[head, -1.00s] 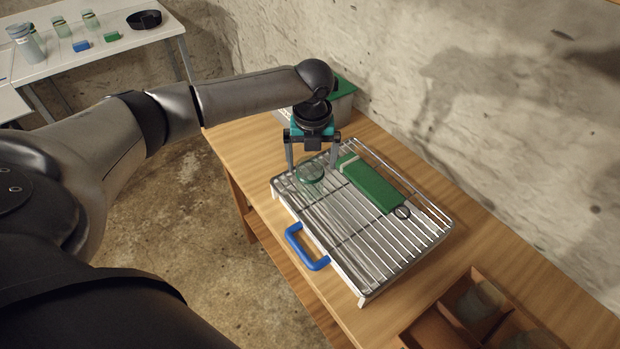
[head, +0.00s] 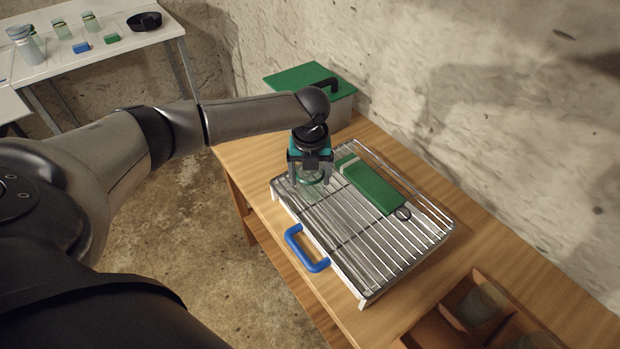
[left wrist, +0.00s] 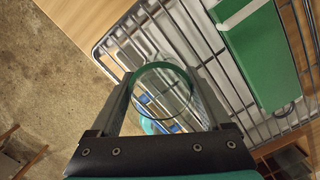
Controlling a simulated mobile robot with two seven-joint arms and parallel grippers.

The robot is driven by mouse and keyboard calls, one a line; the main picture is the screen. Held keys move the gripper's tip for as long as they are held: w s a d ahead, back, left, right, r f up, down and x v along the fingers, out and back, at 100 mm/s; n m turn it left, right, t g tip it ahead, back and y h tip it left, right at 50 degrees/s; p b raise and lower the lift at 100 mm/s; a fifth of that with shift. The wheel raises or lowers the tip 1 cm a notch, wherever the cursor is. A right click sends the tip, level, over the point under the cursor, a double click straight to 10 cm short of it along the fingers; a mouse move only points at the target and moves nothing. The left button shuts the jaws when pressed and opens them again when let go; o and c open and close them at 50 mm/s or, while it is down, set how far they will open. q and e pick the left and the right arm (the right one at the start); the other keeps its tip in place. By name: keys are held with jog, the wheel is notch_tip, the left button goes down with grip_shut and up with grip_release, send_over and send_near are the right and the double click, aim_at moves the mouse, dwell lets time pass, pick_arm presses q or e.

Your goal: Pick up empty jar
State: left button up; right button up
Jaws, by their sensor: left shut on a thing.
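The empty jar (head: 312,177) is clear glass with a greenish rim and stands on the wire rack (head: 345,232) at its far left corner. My left gripper (head: 311,180) is over it from above, with its fingers shut on the jar's two sides. In the left wrist view the jar's round green rim (left wrist: 162,92) lies between the two fingers (left wrist: 163,108). The jar's lower part is partly hidden by the gripper, so I cannot tell whether it touches the rack. My right gripper is not in view.
A green box-like object (head: 372,184) lies on the rack right of the jar. A blue handle (head: 307,249) is on the rack's near side. Behind stands a container with a green lid (head: 310,82). A wooden divided box (head: 480,312) is at lower right. A white table (head: 90,45) is far left.

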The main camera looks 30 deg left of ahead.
pick_arm(q)
jog(key=c, duration=0.7)
jog(key=shift+r, duration=0.1)
